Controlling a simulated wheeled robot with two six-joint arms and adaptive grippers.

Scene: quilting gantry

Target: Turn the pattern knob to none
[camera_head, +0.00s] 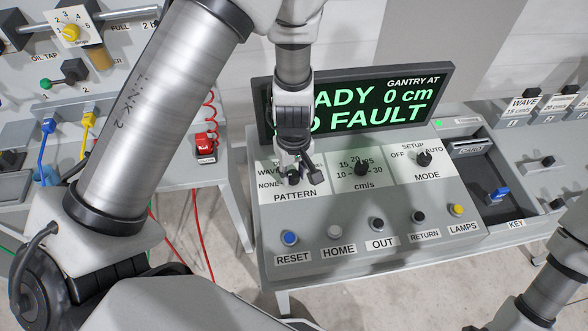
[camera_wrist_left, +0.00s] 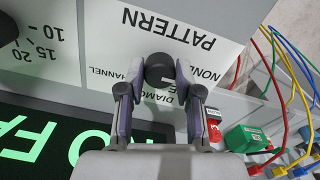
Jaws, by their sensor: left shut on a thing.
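The black pattern knob (camera_head: 293,179) sits on a white plate marked PATTERN on the sloping grey control panel (camera_head: 340,243). My left gripper (camera_head: 302,172) comes down from above with its fingers around the knob. In the left wrist view the round knob (camera_wrist_left: 160,70) lies between the two fingertips (camera_wrist_left: 158,86), and the gripper is shut on it. The labels NONE, DIAMOND and CHANNEL show around the knob, partly covered by the fingers. Which label the knob points to I cannot tell. My right gripper is out of view.
The speed knob (camera_head: 361,168) and the mode knob (camera_head: 424,159) stand to the right. A row of buttons, such as blue RESET (camera_head: 289,238), runs below. The display (camera_head: 400,100) behind is partly hidden; it reads 0 cm and FAULT.

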